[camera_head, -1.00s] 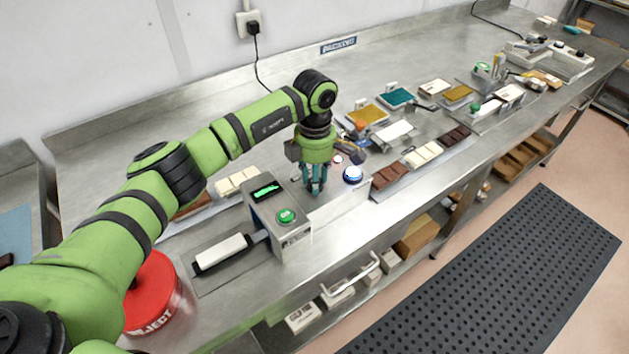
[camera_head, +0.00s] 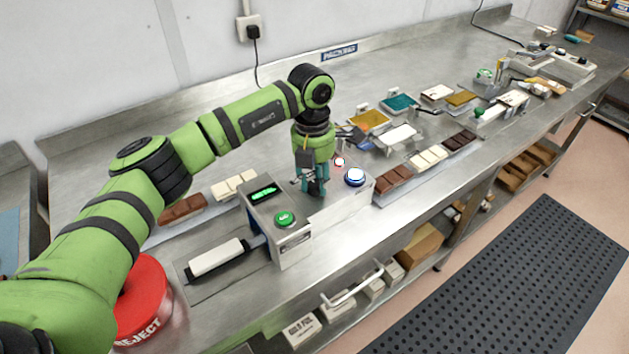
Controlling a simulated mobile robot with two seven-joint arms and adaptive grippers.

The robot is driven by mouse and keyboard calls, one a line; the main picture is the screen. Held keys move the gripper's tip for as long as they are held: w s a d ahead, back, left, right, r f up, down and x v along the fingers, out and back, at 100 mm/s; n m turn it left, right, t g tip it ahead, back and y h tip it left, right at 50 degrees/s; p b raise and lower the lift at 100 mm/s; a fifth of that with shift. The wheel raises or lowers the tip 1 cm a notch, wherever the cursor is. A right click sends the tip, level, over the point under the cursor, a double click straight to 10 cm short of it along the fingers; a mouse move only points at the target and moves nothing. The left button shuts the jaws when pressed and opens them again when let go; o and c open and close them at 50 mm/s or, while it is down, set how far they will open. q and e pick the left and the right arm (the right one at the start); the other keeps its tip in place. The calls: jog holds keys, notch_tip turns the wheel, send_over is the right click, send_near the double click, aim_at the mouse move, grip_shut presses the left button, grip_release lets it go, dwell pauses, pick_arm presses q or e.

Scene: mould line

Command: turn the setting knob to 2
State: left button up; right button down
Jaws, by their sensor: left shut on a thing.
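My right gripper is not in view.
Left of the fingers stands a grey box (camera_head: 293,247) with a green display (camera_head: 263,193) and a green button (camera_head: 285,219). Chocolate bars (camera_head: 393,180) and trays lie to the right.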

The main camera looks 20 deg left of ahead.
aim_at(315, 181)
pick_arm(q)
jog(key=shift+d, duration=0.1)
dwell(0.4)
jog(key=o, duration=1.2)
jog(key=shift+w, duration=0.15)
jog(key=shift+c, duration=0.2)
jog(key=shift+r, duration=0.4)
notch_tip(315, 181, up, 11)
jog(key=shift+a, duration=0.2)
jog(key=shift+w+r, duration=0.1)
jog(key=shift+r, duration=0.05)
